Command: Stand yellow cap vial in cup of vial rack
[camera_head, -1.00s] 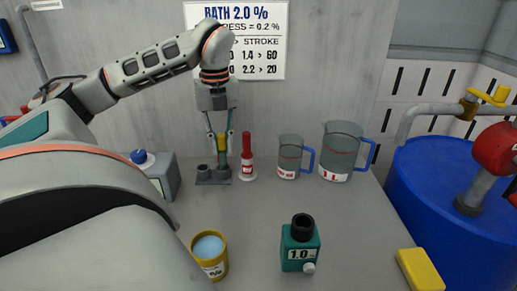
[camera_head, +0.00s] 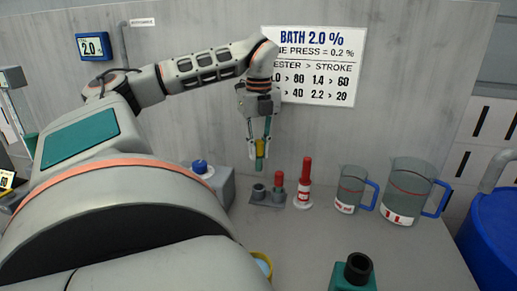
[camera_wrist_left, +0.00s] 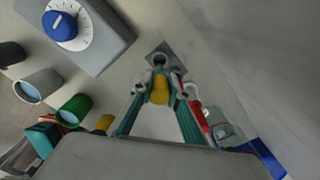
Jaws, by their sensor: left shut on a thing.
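My left gripper (camera_head: 260,142) is shut on the yellow cap vial (camera_head: 260,148), held roughly upright with its lower end pointing down. In the left wrist view the yellow of the vial (camera_wrist_left: 160,91) shows between the fingertips. A red-topped piece (camera_head: 278,179) shows at the right cup. My right gripper is not in view.
A red bottle with a white base (camera_head: 304,184) stands close right of the rack. Two clear jugs (camera_head: 351,189) (camera_head: 410,190) are farther right. A grey box with a blue knob (camera_head: 201,167) is to the left.

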